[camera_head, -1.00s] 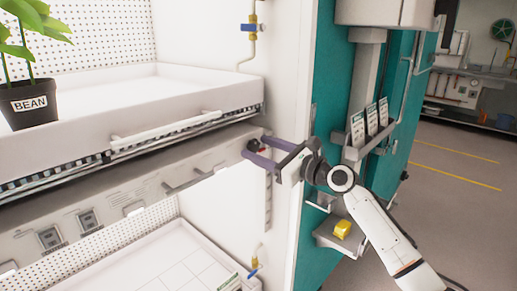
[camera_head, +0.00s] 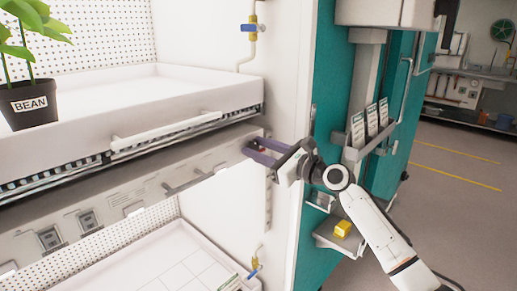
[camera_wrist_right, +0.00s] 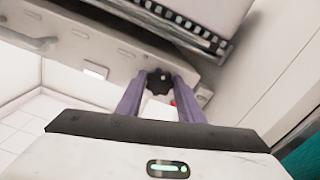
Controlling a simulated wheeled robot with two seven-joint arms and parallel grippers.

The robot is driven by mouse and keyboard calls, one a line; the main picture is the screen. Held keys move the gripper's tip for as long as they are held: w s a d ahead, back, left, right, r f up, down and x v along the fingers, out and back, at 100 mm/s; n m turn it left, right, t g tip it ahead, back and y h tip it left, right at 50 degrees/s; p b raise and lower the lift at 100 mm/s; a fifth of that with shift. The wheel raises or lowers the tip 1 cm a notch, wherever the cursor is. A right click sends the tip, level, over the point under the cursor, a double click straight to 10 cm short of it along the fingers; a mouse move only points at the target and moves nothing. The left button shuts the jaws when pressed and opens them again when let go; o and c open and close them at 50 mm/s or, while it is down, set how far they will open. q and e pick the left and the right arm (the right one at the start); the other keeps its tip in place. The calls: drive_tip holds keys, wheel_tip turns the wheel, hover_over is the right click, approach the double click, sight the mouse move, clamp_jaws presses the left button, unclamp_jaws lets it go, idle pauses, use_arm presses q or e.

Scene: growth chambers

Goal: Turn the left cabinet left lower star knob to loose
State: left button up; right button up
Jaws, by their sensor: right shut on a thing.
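The star knob (camera_wrist_right: 159,82) is dark and lobed, on the grey panel below the tray shelf. My right gripper (camera_head: 256,148) reaches in from the right and its purple fingers are closed on the knob at the panel's right end. In the right wrist view my right gripper (camera_wrist_right: 158,92) has one finger on each side of the knob. In the head view the fingers hide most of the knob. A small red spot (camera_wrist_right: 173,103) shows beside the right finger. My left gripper is in neither view.
The upper tray (camera_head: 180,92) with a white handle bar sits above the panel and holds a pot labelled BEAN (camera_head: 28,104). A lower tray (camera_head: 150,265) lies below.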

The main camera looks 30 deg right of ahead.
drive_tip(key=n, duration=0.3)
drive_tip(key=shift+f+n, duration=0.1)
drive_tip(key=shift+n, duration=0.2)
drive_tip(key=n+b, duration=0.1)
drive_tip(key=n, duration=0.4)
drive_tip(key=shift+f, duration=0.1)
drive_tip(key=n+b, duration=0.1)
drive_tip(key=n, duration=0.3)
drive_tip(key=shift+f+b, duration=0.1)
drive_tip(key=shift+b, duration=0.2)
drive_tip(key=n+b, duration=0.1)
drive_tip(key=n, duration=0.1)
drive_tip(key=shift+a+n, duration=0.1)
drive_tip(key=shift+n, duration=0.2)
drive_tip(key=shift+n+b, duration=0.35)
drive_tip(key=shift+n, duration=0.45)
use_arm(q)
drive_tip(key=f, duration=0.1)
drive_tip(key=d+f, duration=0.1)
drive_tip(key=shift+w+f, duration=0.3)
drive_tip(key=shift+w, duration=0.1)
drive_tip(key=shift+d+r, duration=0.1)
use_arm(e)
drive_tip(key=shift+n, duration=0.4)
